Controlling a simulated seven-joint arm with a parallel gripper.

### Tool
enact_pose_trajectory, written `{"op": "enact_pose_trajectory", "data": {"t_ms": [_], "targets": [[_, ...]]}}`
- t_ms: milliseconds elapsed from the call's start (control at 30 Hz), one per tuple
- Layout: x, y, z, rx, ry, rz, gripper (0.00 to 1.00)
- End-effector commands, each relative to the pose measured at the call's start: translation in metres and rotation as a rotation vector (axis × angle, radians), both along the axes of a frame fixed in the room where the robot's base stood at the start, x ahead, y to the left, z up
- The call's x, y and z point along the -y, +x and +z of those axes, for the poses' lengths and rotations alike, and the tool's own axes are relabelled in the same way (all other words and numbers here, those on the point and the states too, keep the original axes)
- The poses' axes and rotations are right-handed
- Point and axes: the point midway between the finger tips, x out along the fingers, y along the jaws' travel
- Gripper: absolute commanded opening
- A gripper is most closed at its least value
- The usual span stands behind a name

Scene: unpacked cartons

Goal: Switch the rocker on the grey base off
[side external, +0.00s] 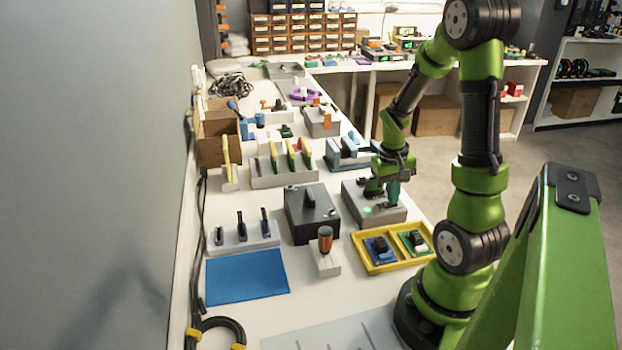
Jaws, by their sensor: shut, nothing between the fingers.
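The grey base (372,214) is a box on the right side of the white bench, with a lit green spot (368,210) on its top. My gripper (392,200) is shut and empty, pointing down at the right part of the base's top. The fingertips are at or just above the surface; I cannot tell whether they touch. The rocker is mostly hidden by the fingers, so its tilt cannot be made out.
A black box (312,214) stands left of the base. A yellow tray (373,265) with two small devices lies in front. Behind is a blue-grey fixture (348,155). A blue mat (246,275) lies front left, by an orange-handled block (325,258).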

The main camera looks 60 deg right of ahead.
Motion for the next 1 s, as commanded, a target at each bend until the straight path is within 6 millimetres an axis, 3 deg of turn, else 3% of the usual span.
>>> {"op": "enact_pose_trajectory", "data": {"t_ms": [33,167,500,700,1000], "targets": [[-0.01,0.006,-0.007,0.0,0.018,0.023,0.0],[-0.009,0.006,0.005,0.002,0.012,0.02,0.0],[-0.004,0.005,0.084,0.007,-0.004,0.003,0.0],[-0.006,0.006,0.121,0.004,-0.003,0.002,0.0],[-0.007,0.006,0.141,0.001,0.0,0.0,0.0]]}}
